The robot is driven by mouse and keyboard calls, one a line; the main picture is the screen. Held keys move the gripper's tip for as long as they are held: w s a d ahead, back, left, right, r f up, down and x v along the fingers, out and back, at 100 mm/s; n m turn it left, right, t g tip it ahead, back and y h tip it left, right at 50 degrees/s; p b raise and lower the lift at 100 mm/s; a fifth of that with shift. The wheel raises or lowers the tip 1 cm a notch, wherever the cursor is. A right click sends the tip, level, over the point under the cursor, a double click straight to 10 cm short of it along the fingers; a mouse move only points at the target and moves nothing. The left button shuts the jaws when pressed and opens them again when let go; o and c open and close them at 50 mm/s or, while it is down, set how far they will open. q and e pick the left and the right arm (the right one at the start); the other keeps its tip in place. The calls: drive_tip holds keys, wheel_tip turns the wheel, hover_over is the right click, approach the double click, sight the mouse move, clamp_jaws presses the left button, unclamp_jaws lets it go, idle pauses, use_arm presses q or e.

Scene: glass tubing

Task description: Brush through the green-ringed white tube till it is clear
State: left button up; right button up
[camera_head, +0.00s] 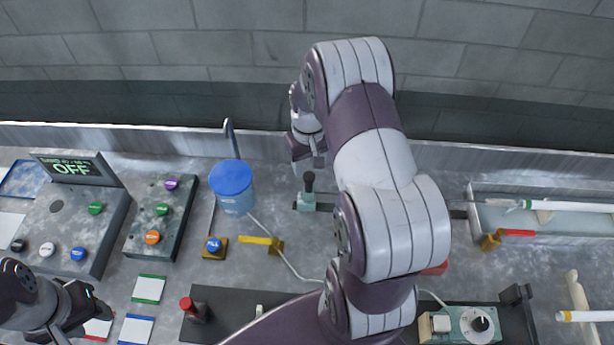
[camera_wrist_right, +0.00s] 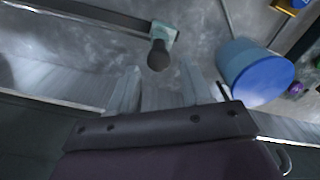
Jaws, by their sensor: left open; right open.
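The white tube with a green ring (camera_head: 570,206) lies across a trough-like holder at the far right; its right end is cut off by the picture. My left gripper (camera_head: 76,311) is open and empty at the lower left.
A blue-lidded container (camera_head: 232,188) stands left of the knob. Control boxes with coloured buttons (camera_head: 155,218) fill the left. Another white tube (camera_head: 588,316) lies at the lower right, near a teal dial box (camera_head: 470,324). My right arm hides the middle.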

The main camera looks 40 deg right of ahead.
sight(309, 176)
drive_tip(key=f, duration=0.3)
drive_tip(key=f+p, duration=0.1)
drive_tip(key=f, duration=0.3)
drive_tip(key=shift+w+d, duration=0.1)
drive_tip(key=shift+d, duration=0.1)
drive_tip(key=shift+a+f, duration=0.1)
drive_tip(key=shift+f, duration=0.2)
use_arm(q)
wheel_tip(309, 176, up, 2)
drive_tip(key=shift+d, duration=0.1)
